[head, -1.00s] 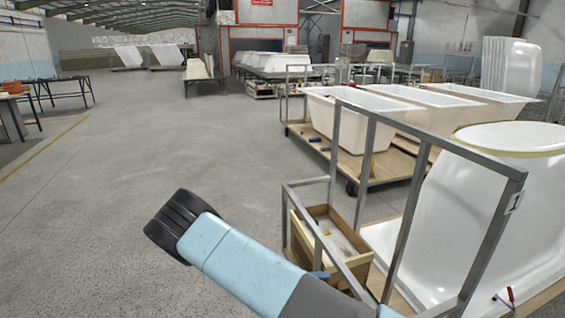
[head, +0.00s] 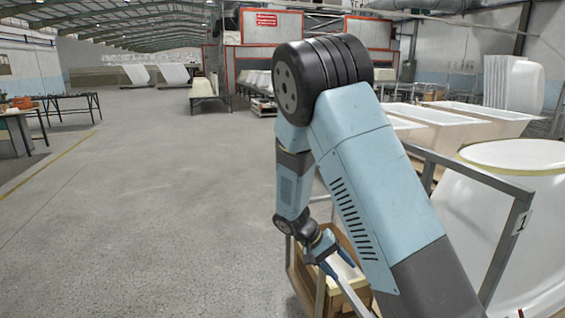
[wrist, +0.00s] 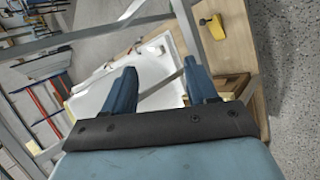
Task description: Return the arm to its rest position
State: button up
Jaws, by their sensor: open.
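My gripper (head: 334,268) hangs from my blue arm in the lower middle of the head view, beside the cart rail and at the wooden box. In the wrist view my gripper (wrist: 160,82) has its two blue fingers spread apart, with nothing held between them. A grey metal bar and a white surface show beyond the fingers. Whether the fingers touch the bar or the box, I cannot tell. My arm is bent, with its black elbow joint raised high.
The wooden box (head: 296,268) is partly hidden by my arm. White tubs (head: 470,118) stand behind. A yellow tool (wrist: 214,25) lies on a wooden deck (wrist: 235,50). The grey floor at left is clear.

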jog(key=s+d+r+t+y, duration=0.1)
jog(key=s+d+r+y, duration=0.15)
jog(key=r, duration=0.45)
jog(key=s+d+r+t+y, duration=0.1)
jog(key=s+r+y, duration=0.1)
jog(key=s+r, duration=0.35)
jog(key=s+d+r+t+y, duration=0.1)
jog(key=d+r+y, duration=0.1)
jog(key=r, duration=0.6)
jog(key=s+d+r+t+y, duration=0.1)
jog(key=s+r+t, duration=0.3)
jog(key=s+r, duration=0.6)
jog(key=shift+s+d+n+t+y, duration=0.35)
jog(key=shift+s+y, duration=0.2)
jog(key=shift+s, duration=1.1)
